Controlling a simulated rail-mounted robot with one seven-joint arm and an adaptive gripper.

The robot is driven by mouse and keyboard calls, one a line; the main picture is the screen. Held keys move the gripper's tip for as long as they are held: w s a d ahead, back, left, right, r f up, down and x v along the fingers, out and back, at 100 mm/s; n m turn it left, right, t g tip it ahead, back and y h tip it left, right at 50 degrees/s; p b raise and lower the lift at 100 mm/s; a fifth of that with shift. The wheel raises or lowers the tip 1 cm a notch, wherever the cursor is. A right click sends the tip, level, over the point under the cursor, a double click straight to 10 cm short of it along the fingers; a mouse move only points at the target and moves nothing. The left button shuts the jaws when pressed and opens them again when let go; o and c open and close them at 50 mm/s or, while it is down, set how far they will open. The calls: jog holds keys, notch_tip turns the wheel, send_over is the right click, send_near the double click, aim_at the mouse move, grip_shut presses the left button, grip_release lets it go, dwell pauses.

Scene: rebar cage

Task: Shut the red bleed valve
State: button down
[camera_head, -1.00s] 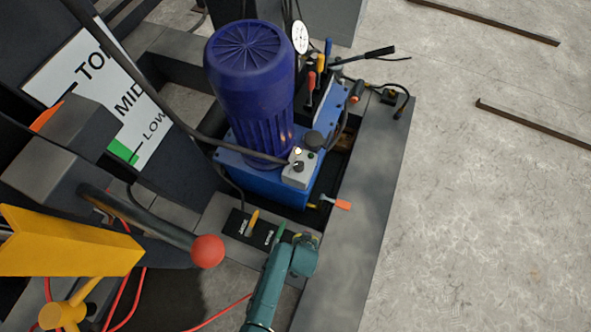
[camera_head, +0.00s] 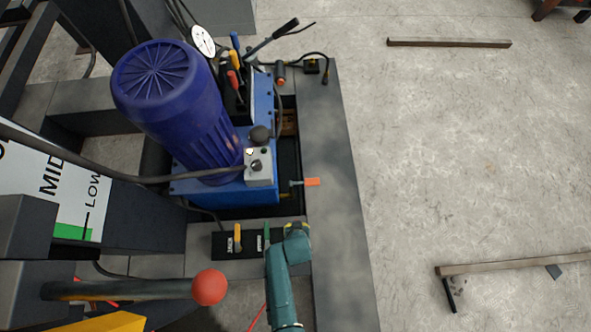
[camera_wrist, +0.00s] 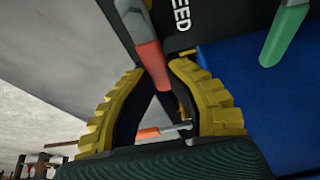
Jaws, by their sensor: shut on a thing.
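The red bleed valve's red handle (camera_wrist: 152,62) shows in the wrist view, beside a label of which "EED" is readable. My gripper (camera_wrist: 160,72), with ridged yellow fingers, is closed on the end of this handle. In the head view my gripper (camera_head: 297,229) is at the right end of the black valve panel (camera_head: 222,251) and hides the red handle there. The green handle (camera_wrist: 287,33) is apart from my fingers; it also shows in the head view (camera_head: 266,238).
A yellow-orange handle (camera_head: 237,238) stands left of the green one. Behind the panel is a blue pump unit with a motor (camera_head: 165,85). An orange-tipped lever (camera_head: 312,182) sticks out nearby. A red ball-ended lever (camera_head: 209,287) is at the front left.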

jog(key=c, duration=1)
grip_release()
jog(key=shift+s+f, duration=0.2)
jog(key=shift+s, duration=0.05)
jog(key=shift+w+r, duration=0.1)
jog(key=shift+w, duration=0.05)
jog(key=shift+r, duration=0.15)
jog(key=v, duration=1.1)
jog(key=shift+r, duration=0.4)
